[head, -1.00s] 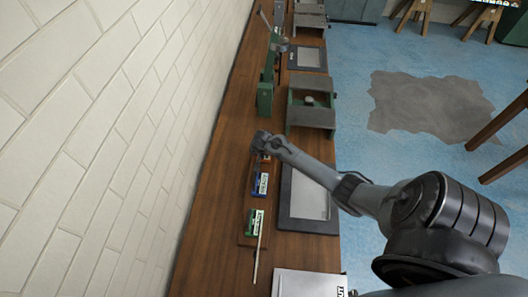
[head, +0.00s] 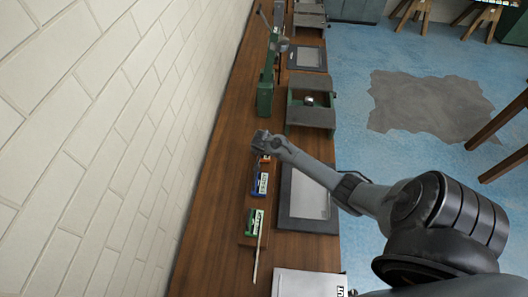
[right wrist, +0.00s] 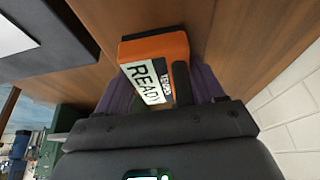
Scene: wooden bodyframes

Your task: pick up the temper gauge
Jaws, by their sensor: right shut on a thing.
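The temper gauge appears to be the orange block (right wrist: 155,50) with a white label reading "READY" in the right wrist view. A dark bar lies along the label's right side. A small orange part of the block (head: 264,158) shows below my wrist in the head view. My right gripper (right wrist: 162,92) is shut on the block, with purple-edged fingers at its left and right sides. In the head view my right gripper (head: 263,150) is mostly hidden by the wrist, over the wooden bench. I cannot tell whether the block touches the bench. My left gripper is out of view.
A blue labelled block (head: 260,185) and a green one (head: 252,222) with a pale rod stand nearer on the bench (head: 215,215). A grey framed panel (head: 310,200) lies to the right. A green tool (head: 265,98) stands beyond. A brick wall (head: 100,130) borders the left.

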